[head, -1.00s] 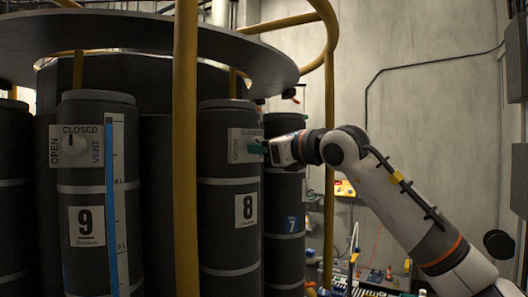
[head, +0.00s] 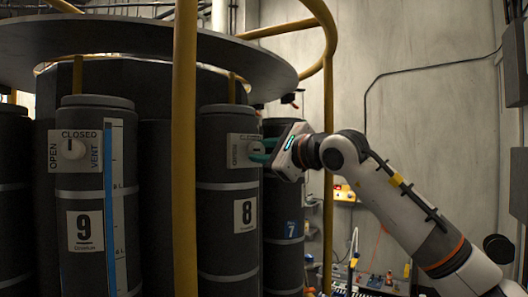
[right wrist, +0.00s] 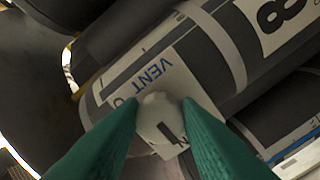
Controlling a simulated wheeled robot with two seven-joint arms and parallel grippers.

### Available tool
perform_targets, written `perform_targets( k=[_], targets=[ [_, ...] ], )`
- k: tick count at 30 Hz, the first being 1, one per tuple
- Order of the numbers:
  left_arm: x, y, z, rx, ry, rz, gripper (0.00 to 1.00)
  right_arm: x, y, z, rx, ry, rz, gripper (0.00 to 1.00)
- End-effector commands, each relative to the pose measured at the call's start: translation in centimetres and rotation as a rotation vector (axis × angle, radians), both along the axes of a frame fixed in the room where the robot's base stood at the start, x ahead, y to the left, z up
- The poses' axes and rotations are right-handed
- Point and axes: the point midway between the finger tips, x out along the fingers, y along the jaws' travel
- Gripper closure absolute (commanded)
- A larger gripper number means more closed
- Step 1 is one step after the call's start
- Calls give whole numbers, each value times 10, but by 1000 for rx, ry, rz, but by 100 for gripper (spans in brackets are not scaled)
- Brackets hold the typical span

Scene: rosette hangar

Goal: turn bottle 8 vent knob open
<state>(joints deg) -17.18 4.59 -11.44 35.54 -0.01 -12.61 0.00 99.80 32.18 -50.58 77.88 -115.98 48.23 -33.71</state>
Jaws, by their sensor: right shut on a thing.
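Bottle 8 (head: 230,225) is a dark upright cylinder with a white "8" label, right of the yellow post. Its vent plate (head: 237,150) is near the top, with OPEN, CLOSED and VENT lettering. The white vent knob (right wrist: 160,118) sits between the green fingers of my right gripper (right wrist: 162,125) in the right wrist view. My right gripper (head: 270,150) is shut on the knob, reaching in from the right in the head view. The fingers hide part of the plate and knob there. My left gripper is not in view.
A yellow post (head: 185,170) stands just left of bottle 8. A round dark plate (head: 140,37) overhangs the bottles.

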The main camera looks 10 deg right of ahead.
Motion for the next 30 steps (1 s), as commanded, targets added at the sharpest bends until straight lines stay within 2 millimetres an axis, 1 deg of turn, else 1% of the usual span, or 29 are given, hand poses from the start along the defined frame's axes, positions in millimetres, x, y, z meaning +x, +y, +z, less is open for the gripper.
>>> perform_targets(
  k=[14, 15, 17, 18, 19, 27, 30],
  targets=[
    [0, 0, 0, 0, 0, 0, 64, 0, 0, 0, -15, -9, 1, 93],
    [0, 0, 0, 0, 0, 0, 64, 0, 0, 0, -15, -9, 1, 68],
    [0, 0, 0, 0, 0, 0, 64, 0, 0, 0, -15, -9, 1, 58],
    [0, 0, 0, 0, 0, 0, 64, 0, 0, 0, -14, -9, 1, 52],
    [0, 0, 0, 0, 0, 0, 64, 0, 0, 0, -14, -9, 1, 48],
    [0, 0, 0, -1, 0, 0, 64, -1, 0, 0, -14, -8, 1, 48],
    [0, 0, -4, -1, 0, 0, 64, -5, -3, -1, -13, -9, 0, 48]
  ],
)
